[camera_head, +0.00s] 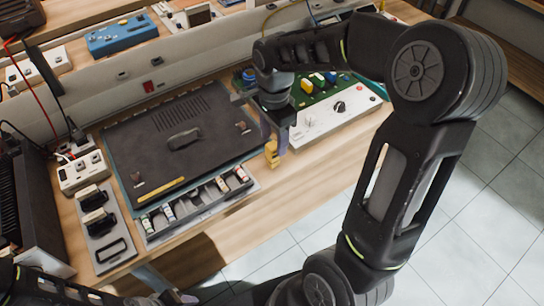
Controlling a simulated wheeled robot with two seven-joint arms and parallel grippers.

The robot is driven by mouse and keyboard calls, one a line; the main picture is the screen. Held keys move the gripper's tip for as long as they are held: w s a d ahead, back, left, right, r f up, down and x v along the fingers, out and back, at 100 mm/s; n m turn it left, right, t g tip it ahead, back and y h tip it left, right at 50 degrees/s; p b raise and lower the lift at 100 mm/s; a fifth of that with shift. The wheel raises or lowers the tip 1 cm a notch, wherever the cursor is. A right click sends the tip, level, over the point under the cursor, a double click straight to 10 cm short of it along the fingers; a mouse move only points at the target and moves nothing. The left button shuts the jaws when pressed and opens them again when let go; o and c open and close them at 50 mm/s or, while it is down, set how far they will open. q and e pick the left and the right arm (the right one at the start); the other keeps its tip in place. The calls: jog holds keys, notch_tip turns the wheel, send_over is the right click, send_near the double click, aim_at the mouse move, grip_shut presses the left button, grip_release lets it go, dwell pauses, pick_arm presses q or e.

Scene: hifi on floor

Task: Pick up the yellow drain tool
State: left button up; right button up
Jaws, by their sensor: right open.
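A thin yellow strip, which looks like the yellow drain tool (160,191), lies flat near the front left edge of a large dark panel (165,145) on the bench. My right gripper (273,148) points down over the bench, well to the right of the strip and near the front edge. It looks open, with nothing clearly held between its fingers; a small yellow part shows at its tip. My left gripper (178,297) is at the bottom edge of the view, low and far from the strip, and its jaws are unclear.
A tray of small bottles (197,205) stands in front of the panel. A white and green control box (330,112) is to the right. A grey plate with black blocks (103,228) and a power strip (82,170) are at the left. Bare wood lies along the front right.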

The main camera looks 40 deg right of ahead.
aim_at(273, 157)
jog(key=shift+f, duration=1.35)
jog(key=shift+a+f+p, duration=0.15)
jog(key=shift+f+p, duration=0.55)
jog(key=shift+f, duration=1.9)
grip_shut()
